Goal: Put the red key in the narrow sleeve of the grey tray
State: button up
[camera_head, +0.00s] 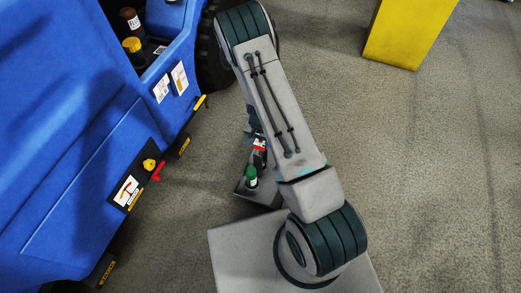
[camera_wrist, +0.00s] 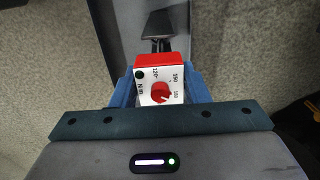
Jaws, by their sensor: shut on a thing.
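The red key (camera_wrist: 158,62) has a red top edge and a white face with a red dial and numbers. In the wrist view it sits between the blue fingers of my gripper (camera_wrist: 160,90), which is shut on it. The grey tray (camera_wrist: 120,35) lies beyond the key, at the top of that view. A dark piece (camera_wrist: 158,24) shows over the tray, and I cannot tell whether it is the sleeve or part of the key. In the head view, the key (camera_head: 260,144) shows red and white beside my arm, above the tray (camera_head: 264,197). My arm hides most of the gripper there.
A green-capped bottle (camera_head: 251,178) stands in the tray. A large blue body (camera_head: 75,130) with dark-capped and yellow-capped bottles (camera_head: 131,44) fills the left. A red handle (camera_head: 158,172) sticks out of its panel. A yellow block (camera_head: 405,35) stands at the top right. The floor at right is clear.

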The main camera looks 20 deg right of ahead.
notch_tip(320, 180, down, 4)
jog(key=shift+f+b, duration=0.15)
jog(key=shift+b, duration=0.7)
grip_shut()
jog(key=o, duration=1.3)
grip_release()
jog(key=shift+c, duration=0.2)
